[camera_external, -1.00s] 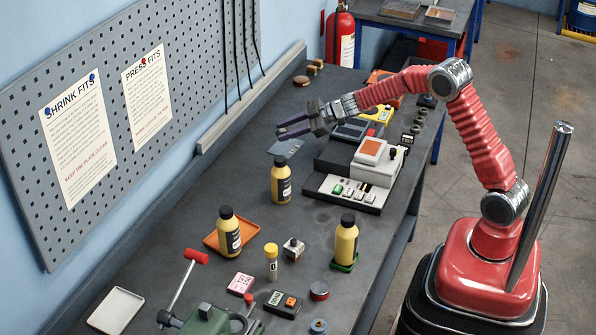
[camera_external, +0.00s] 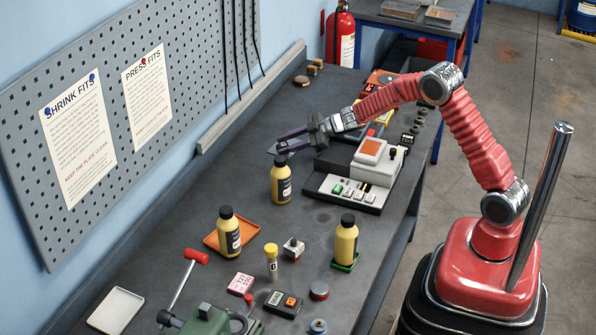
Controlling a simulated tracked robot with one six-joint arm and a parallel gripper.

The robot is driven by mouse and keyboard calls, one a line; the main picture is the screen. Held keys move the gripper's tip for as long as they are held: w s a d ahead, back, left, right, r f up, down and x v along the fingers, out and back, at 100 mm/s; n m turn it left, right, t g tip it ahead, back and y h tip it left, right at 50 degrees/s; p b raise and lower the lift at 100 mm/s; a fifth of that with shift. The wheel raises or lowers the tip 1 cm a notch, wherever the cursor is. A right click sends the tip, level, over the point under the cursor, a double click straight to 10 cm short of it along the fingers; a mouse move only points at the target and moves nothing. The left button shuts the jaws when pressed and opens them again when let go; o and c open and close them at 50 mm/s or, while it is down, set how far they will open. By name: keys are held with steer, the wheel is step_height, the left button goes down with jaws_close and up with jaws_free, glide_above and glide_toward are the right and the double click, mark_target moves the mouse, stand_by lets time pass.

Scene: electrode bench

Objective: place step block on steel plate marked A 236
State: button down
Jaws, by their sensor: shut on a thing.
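My gripper (camera_external: 283,143), with purple-grey fingers, reaches left over the bench, low behind the rear yellow bottle. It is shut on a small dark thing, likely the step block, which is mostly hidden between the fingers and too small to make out. A flat grey plate (camera_external: 271,151), likely the steel plate, lies on the bench under the fingertips, mostly covered by them. Its marking cannot be read. I cannot tell whether the held thing touches the plate.
A yellow bottle with a black cap (camera_external: 281,180) stands just in front of the gripper. More bottles, an orange tray (camera_external: 211,240) and small items fill the front. The bench left of the plate is clear.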

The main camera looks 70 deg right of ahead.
steer(key=c, duration=1.3)
jaws_free()
steer(key=shift+o, duration=0.2)
steer(key=shift+s+r, duration=0.1)
steer(key=v, duration=1.2)
steer(key=shift+r, duration=0.1)
